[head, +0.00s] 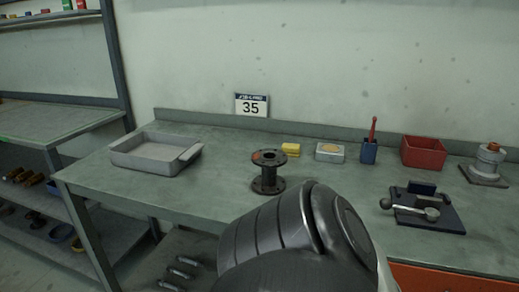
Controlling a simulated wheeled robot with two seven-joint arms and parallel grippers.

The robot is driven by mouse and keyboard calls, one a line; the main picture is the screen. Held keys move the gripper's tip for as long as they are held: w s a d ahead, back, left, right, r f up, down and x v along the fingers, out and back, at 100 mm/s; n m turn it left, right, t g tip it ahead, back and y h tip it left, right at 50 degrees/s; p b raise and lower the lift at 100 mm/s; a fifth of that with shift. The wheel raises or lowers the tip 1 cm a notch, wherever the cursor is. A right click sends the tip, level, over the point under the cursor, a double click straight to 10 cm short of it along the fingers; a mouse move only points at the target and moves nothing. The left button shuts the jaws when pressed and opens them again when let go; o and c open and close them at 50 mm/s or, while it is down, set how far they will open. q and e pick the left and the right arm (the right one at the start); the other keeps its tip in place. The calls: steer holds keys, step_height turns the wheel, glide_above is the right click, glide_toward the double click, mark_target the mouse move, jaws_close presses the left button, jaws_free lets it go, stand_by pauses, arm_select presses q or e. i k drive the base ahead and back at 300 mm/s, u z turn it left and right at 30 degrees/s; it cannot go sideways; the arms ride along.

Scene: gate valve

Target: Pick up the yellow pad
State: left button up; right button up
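The yellow pad (291,149) is a small block lying on the green-grey workbench (215,190) toward the back. It sits just right of and behind a dark flanged spool (268,171), and left of a pale box (330,152). A large dark rounded arm part of mine fills the bottom centre of the head view, in front of the bench and apart from the pad in the picture. Neither gripper's fingers show in the view.
A shallow grey tray (156,169) stands at the left. A blue holder (369,152) with a red-handled tool, a red bin (423,165), a dark fixture (428,217) and a grey valve part (488,162) stand at the right. Bench surface between tray and spool is clear.

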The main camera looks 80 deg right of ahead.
mark_target(292, 150)
steer(key=z, duration=1.9)
